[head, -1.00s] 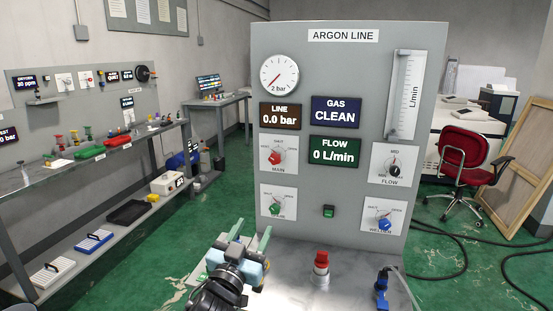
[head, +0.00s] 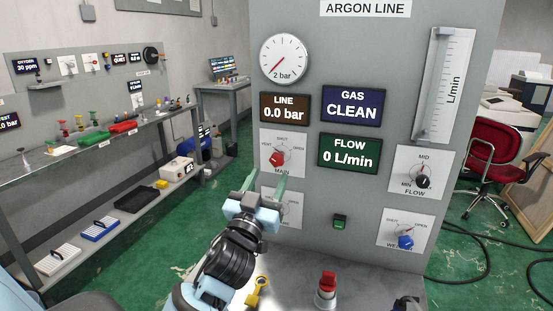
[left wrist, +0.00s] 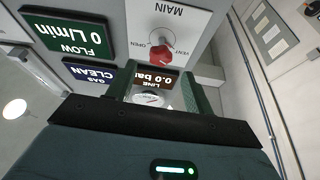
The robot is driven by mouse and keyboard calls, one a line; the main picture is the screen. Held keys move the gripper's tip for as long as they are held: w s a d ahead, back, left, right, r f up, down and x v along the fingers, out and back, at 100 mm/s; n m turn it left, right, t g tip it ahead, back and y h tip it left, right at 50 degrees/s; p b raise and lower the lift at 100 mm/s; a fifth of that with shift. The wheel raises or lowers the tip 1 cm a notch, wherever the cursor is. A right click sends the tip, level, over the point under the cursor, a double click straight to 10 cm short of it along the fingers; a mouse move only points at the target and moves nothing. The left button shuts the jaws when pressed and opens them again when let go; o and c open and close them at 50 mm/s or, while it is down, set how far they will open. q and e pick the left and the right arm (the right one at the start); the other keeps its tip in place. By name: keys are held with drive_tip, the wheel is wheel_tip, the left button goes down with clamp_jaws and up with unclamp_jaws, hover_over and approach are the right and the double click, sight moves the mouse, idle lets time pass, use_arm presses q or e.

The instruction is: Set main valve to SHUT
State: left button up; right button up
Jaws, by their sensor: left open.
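The main valve's red knob (head: 277,158) sits on a white plate at the left of the grey argon panel, with marks for vent at left, shut at top and open at right. The knob seems turned toward the vent side, but its pointer is too small to be sure. My left gripper (head: 265,183) is open and empty just below and in front of it, fingers pointing at the panel. In the left wrist view, which is upside down, the red knob (left wrist: 161,56) shows beyond the two spread fingers, apart from them. My right gripper is not in view.
A white plate (head: 290,220) below the main valve is partly hidden by my left gripper. The flow knob (head: 422,181) and blue welder knob (head: 405,242) are at right. A red-topped fitting (head: 327,285) stands on the ledge. The line display (head: 285,107) reads 0.0 bar.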

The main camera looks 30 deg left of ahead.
sight(276, 162)
use_arm(q)
drive_tip(key=x, duration=0.5)
drive_tip(key=shift+w+a+r+p, duration=0.1)
drive_tip(key=shift+r+p, duration=0.05)
drive_tip(key=shift+p, duration=0.25)
drive_tip(key=shift+x, duration=0.8)
drive_tip(key=shift+w, duration=0.1)
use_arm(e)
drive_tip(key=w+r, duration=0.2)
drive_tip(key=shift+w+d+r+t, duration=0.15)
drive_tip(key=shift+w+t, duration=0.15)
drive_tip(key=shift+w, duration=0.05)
use_arm(q)
drive_tip(key=c, duration=1)
drive_tip(key=shift+o, duration=0.2)
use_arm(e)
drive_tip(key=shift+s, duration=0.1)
